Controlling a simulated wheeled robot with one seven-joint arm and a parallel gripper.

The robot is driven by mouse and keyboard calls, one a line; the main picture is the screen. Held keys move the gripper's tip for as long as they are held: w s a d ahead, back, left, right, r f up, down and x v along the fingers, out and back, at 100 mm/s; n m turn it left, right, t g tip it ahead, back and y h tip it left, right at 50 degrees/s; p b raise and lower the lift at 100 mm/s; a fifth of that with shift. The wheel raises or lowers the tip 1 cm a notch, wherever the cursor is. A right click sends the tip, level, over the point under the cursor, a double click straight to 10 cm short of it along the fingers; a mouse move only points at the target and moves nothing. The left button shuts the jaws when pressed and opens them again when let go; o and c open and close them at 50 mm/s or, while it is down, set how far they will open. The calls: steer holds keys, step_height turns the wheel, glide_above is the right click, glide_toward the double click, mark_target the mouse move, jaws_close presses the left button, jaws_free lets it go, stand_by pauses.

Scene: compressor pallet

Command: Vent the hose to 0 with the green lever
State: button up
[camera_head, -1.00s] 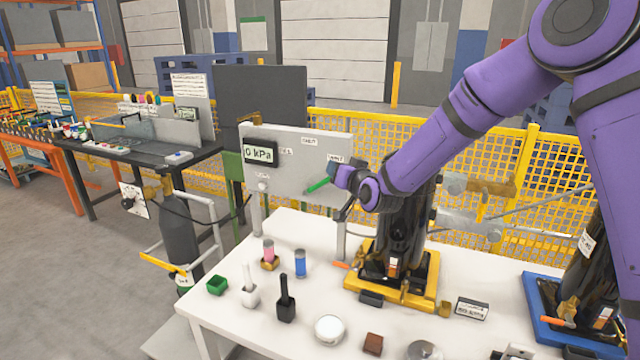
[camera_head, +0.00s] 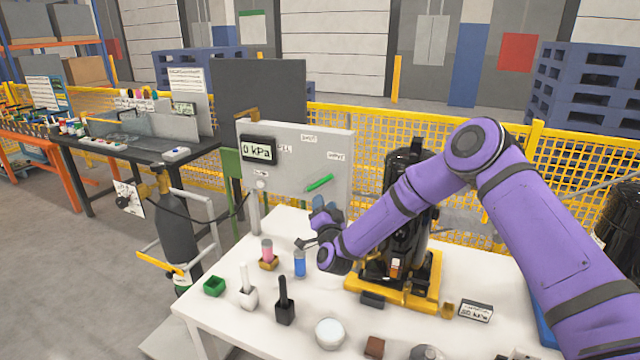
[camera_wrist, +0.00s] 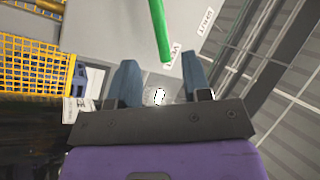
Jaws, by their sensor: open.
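The green lever (camera_head: 319,183) sits on the grey upright panel (camera_head: 262,208), slanting up to the right below a small label. A display (camera_head: 257,150) on the panel reads 0 kPa. My gripper (camera_head: 324,208) is in front of the panel, below the lever and apart from it. In the wrist view, my gripper's two blue-grey fingers (camera_wrist: 160,84) are spread with nothing between them. The green lever (camera_wrist: 160,28) also shows there, beyond the fingertips.
The white table (camera_head: 225,318) holds a blue bottle (camera_head: 300,263), a pink bottle (camera_head: 267,250), a green box (camera_head: 214,286) and a black brush-like item (camera_head: 285,302). A black compressor on a yellow base (camera_head: 420,300) stands behind my arm. A gas cylinder (camera_head: 178,235) is at left.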

mark_target(320, 185)
steer(key=x, duration=0.9)
steer(key=shift+w, duration=0.35)
steer(key=shift+c, duration=0.2)
steer(key=shift+r, duration=0.1)
jaws_close()
